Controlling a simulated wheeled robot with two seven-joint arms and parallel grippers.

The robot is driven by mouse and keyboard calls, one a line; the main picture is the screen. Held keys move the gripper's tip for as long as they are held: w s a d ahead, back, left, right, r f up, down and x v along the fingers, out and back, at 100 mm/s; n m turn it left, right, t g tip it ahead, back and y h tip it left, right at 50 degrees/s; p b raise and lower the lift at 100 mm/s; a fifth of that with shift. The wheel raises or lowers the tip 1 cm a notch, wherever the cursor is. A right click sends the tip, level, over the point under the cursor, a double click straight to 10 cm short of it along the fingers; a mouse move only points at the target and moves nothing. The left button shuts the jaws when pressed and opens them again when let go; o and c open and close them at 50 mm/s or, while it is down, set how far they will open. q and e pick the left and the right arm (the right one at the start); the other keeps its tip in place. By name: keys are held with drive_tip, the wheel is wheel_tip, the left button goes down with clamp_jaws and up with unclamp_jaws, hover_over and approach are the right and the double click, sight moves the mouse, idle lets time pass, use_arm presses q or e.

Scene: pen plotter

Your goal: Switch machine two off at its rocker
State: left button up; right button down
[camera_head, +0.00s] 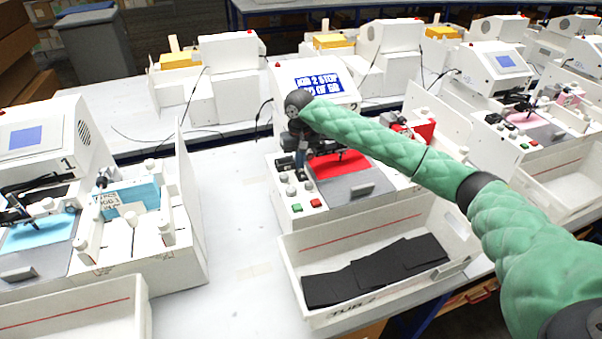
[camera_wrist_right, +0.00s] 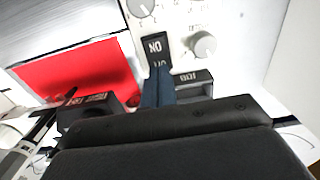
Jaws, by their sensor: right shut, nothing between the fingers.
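Machine two (camera_head: 336,187) stands in the middle of the head view, its screen (camera_head: 318,83) lit blue and white with text that seems to read job 2 stop. My right gripper (camera_head: 301,160) points down over its control panel, left of the red sheet (camera_head: 336,165). In the right wrist view the black rocker (camera_wrist_right: 155,46) shows upside-down ON lettering. My blue right fingertips (camera_wrist_right: 158,76) are shut and empty, right at the rocker's near end and covering part of it. I cannot tell whether they press on it. My left gripper is out of view.
Knobs (camera_wrist_right: 203,44) and a black labelled part (camera_wrist_right: 194,82) sit close to my fingers. Green and red buttons (camera_head: 315,203) are on the panel's front. A white tray (camera_head: 299,262) with black sheets stands in front. Machine one (camera_head: 75,140) is left, with bare white tabletop between.

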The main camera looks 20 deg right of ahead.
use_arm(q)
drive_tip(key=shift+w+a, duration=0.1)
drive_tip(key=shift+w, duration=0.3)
use_arm(e)
drive_tip(key=shift+f, duration=0.3)
